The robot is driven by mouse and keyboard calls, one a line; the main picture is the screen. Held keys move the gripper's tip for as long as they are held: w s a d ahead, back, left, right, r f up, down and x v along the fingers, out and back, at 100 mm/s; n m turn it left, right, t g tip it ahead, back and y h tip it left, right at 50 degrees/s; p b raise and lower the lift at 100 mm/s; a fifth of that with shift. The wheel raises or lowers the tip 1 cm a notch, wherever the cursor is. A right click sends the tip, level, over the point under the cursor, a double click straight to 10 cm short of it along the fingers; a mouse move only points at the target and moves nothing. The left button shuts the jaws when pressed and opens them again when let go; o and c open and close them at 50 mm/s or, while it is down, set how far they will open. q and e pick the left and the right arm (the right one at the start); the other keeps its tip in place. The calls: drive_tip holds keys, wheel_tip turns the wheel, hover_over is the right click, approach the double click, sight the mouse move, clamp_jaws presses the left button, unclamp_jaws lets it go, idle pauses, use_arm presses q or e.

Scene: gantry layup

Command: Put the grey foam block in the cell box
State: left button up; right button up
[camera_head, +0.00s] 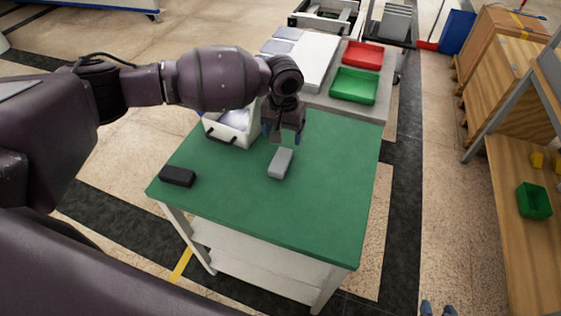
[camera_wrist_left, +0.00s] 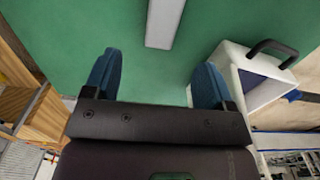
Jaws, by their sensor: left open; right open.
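The grey foam block (camera_head: 280,162) lies flat on the green-topped table, and it also shows at the top of the left wrist view (camera_wrist_left: 163,22). The cell box (camera_head: 241,137) is a white open box with a black handle, standing behind and to the left of the block. It also shows at the right of the left wrist view (camera_wrist_left: 270,67). My left gripper (camera_head: 285,138) is open and empty, above the table just behind the block. Its two blue fingers (camera_wrist_left: 154,82) are spread, with the block ahead of the gap and not between them. My right gripper is not in view.
A black block (camera_head: 178,176) lies at the table's left edge. The green tabletop (camera_head: 320,190) is clear to the right and front. Behind it, a grey table holds a red tray (camera_head: 362,55), a green tray (camera_head: 353,86) and a white slab (camera_head: 312,58).

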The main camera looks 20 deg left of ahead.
use_arm(q)
hover_over(281, 159)
drive_tip(key=f, duration=0.5)
drive_tip(key=shift+w+d+f+b, duration=0.1)
drive_tip(key=shift+w+d+b, duration=0.1)
drive_tip(key=shift+b, duration=0.2)
drive_tip(key=f, duration=0.4)
drive_tip(key=shift+s+a+f+b, duration=0.25)
drive_tip(key=shift+b, duration=0.1)
drive_tip(key=shift+f, duration=0.5)
use_arm(e)
drive_tip(key=shift+s+f, duration=0.2)
drive_tip(key=shift+f, duration=0.95)
use_arm(q)
drive_tip(key=shift+c, duration=0.4)
drive_tip(key=c, duration=1)
use_arm(e)
drive_tip(key=shift+s+f, duration=0.2)
drive_tip(key=shift+s, duration=0.3)
use_arm(q)
drive_tip(key=shift+r, duration=0.1)
